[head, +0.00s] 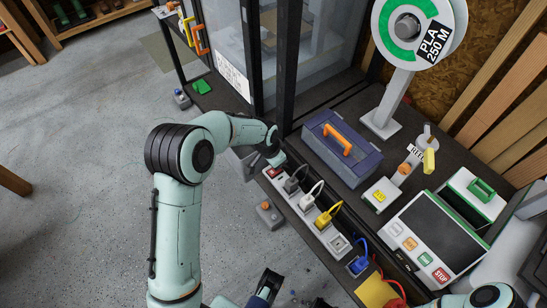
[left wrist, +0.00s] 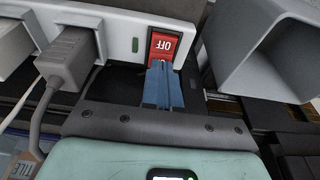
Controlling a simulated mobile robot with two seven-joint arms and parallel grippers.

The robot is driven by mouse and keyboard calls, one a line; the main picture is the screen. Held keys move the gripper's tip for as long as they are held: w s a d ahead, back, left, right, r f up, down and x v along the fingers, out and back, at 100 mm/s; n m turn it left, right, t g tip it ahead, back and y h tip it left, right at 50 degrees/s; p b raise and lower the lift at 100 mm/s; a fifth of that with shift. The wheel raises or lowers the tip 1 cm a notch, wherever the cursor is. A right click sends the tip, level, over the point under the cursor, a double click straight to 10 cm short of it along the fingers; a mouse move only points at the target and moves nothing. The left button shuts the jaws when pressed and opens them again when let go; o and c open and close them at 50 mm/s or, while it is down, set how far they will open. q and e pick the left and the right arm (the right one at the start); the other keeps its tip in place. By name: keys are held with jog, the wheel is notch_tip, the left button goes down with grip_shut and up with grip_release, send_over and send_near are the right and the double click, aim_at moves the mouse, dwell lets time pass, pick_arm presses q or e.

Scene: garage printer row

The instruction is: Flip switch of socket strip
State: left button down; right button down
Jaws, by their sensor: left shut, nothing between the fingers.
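The grey-white socket strip (head: 335,242) lies along the front edge of the dark bench. Its red switch (head: 274,171) is at the far end; in the left wrist view the switch (left wrist: 164,44) shows OFF upside down, beside a small green marking (left wrist: 135,45). My left gripper (head: 272,157) is at that far end. In the left wrist view its blue fingers (left wrist: 163,68) are together and empty, their tips at the near edge of the switch; I cannot tell if they touch. My right gripper (head: 292,292) shows partly at the bottom edge, its dark fingers apart, away from the strip.
Grey, white, yellow and blue plugs (head: 323,220) sit along the strip with cables. Behind it are a toolbox (head: 330,155) with orange handle and a control box (head: 436,235). A grey tube-like part (left wrist: 265,60) stands close right of the switch in the left wrist view.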

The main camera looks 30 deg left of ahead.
pick_arm(q)
jog(key=shift+w+f, duration=0.1)
jog(key=shift+f, duration=0.3)
